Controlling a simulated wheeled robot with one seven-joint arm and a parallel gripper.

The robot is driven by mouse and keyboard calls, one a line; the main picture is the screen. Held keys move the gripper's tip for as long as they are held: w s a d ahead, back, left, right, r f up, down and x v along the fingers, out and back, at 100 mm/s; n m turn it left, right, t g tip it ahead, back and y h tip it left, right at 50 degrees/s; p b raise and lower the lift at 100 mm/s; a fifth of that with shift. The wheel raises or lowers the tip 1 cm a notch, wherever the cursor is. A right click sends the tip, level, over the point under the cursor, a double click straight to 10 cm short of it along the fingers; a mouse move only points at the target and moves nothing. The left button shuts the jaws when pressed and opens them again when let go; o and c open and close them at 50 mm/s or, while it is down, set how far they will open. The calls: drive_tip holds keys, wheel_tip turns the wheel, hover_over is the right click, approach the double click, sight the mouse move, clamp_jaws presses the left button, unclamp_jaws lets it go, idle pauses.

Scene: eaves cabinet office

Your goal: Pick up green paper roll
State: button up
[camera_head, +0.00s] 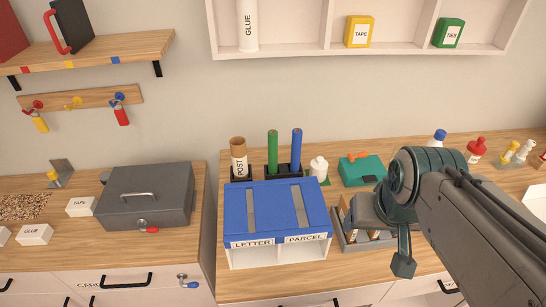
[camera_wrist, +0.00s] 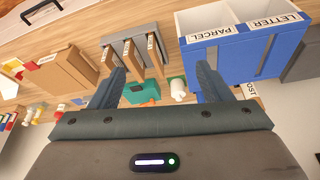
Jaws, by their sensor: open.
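The green paper roll (camera_head: 272,151) stands upright in a dark holder behind the blue-lidded letter and parcel box in the head view, with a blue roll (camera_head: 296,150) to its right. I cannot make out the green roll for certain in the wrist view. My gripper (camera_wrist: 160,85) is open, its two dark fingers apart with nothing held between them. In the head view my gripper (camera_head: 403,260) is over the right part of the counter, to the right of the box and well apart from the green roll.
The blue-lidded box (camera_head: 275,208) stands in front of the rolls. A brown post tube (camera_head: 238,158) is left of them; a white bottle (camera_head: 319,168) and teal case (camera_head: 360,170) are right. A grey metal box (camera_head: 146,196) sits at left. A shelf (camera_head: 290,48) hangs above.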

drive_tip(key=shift+c, duration=1.4)
drive_tip(key=shift+w+r, duration=0.25)
drive_tip(key=shift+w, duration=0.05)
drive_tip(key=shift+c, duration=0.5)
drive_tip(key=w+a+r+n, duration=0.3)
drive_tip(key=w+r+n, duration=0.2)
drive_tip(key=w, duration=0.4)
drive_tip(key=n+g, duration=0.4)
drive_tip(key=n, duration=1.4)
hover_over(273, 132)
wheel_tip(273, 132, down, 4)
drive_tip(key=f, duration=0.8)
drive_tip(key=shift+s+d, duration=0.25)
drive_tip(key=shift+d, duration=0.05)
drive_tip(key=shift+w+a+f+p, duration=0.15)
drive_tip(key=shift+f+p, duration=0.4)
drive_tip(key=shift+f, duration=0.8)
drive_tip(key=shift+w+a+f+p, duration=0.1)
drive_tip(key=shift+f+p, duration=0.4)
drive_tip(key=shift+f, duration=0.8)
